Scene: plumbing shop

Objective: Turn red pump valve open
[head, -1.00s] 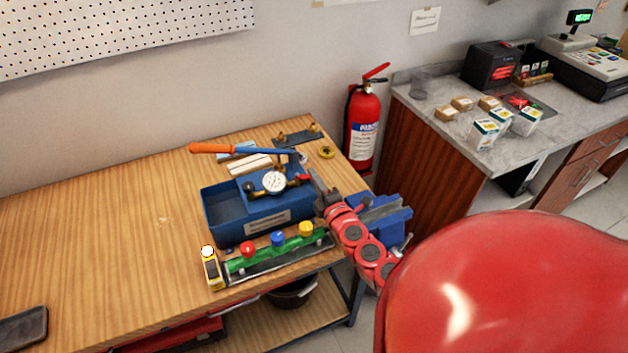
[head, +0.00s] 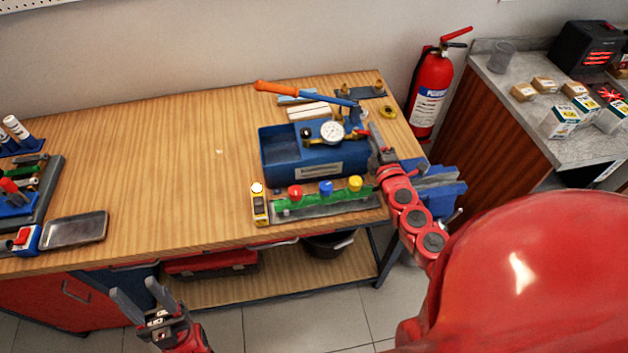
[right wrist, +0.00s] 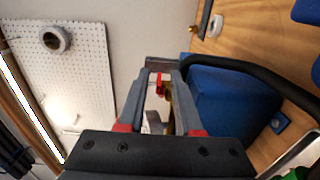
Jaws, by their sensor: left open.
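The blue test pump (head: 320,160) stands on the wooden bench, with a round gauge (head: 332,132) and an orange-ended lever. Its small red valve handle (head: 361,132) is just right of the gauge. My right gripper (head: 374,143) is at the pump's right end, close to the handle. In the right wrist view, the right gripper's fingers (right wrist: 161,80) stand apart with the red handle (right wrist: 160,86) showing between them; I cannot tell whether they touch it. My left gripper (head: 143,298) is open and empty, low in front of the bench.
A green manifold (head: 315,200) with red, blue and yellow knobs lies in front of the pump, beside a yellow meter (head: 259,204). A blue vise (head: 440,190) is right of the pump. A dark tray (head: 75,230) lies at left. The bench's left middle is clear.

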